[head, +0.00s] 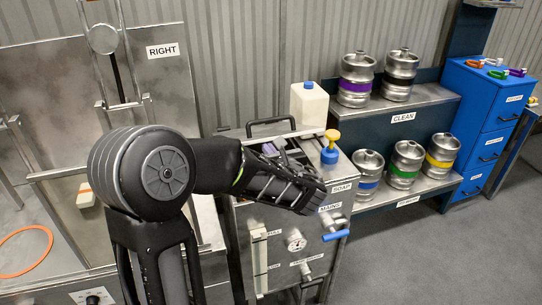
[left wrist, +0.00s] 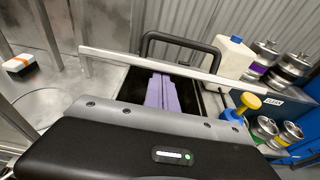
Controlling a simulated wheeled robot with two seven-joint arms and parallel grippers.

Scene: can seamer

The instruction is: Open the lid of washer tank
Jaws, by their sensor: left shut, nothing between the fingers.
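The washer tank (head: 273,220) is a steel cabinet in the middle of the head view, with labels, a dial and taps on its front. A black handle (head: 270,126) rises at its far top edge and also shows in the left wrist view (left wrist: 181,36). A pale metal bar (left wrist: 110,57) crosses the tank top in front of the handle. My left gripper (head: 269,149) is above the tank top. Its purple fingers (left wrist: 161,89) are together and empty, near the bar, over a dark area. I cannot tell whether this is lid or opening. My right gripper is not in view.
A blue bottle with a yellow top (head: 330,147) stands at the tank's right edge. A white canister (head: 309,105) is behind it. Kegs stand on a stepped rack (head: 425,101) at right, beside blue drawers (head: 482,110). A steel machine (head: 60,90) is at left.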

